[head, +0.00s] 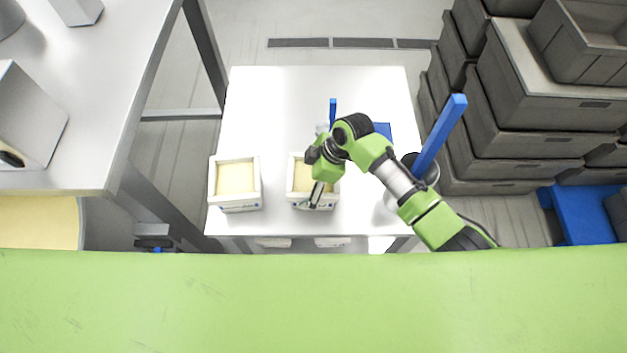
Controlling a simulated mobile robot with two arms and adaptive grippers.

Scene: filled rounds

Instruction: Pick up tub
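Two white square tubs with pale yellow filling show in the head view. One tub (235,207) stands at the left front of the white table and is clear of any gripper. The other tub (298,203) stands to its right, near the front edge. My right gripper (314,198) is over the right part of this second tub, its fingers pointing down at the tub's front right side. The arm hides part of that tub. Whether the fingers are open or touch the tub is too small to tell. My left gripper is not in view.
The white table (270,110) is clear at the back left. A blue object (382,130) and a pot-like container (432,172) with a blue bar (440,135) are at the right. Grey crates (530,110) are stacked beyond. A metal counter (90,100) stands at the left.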

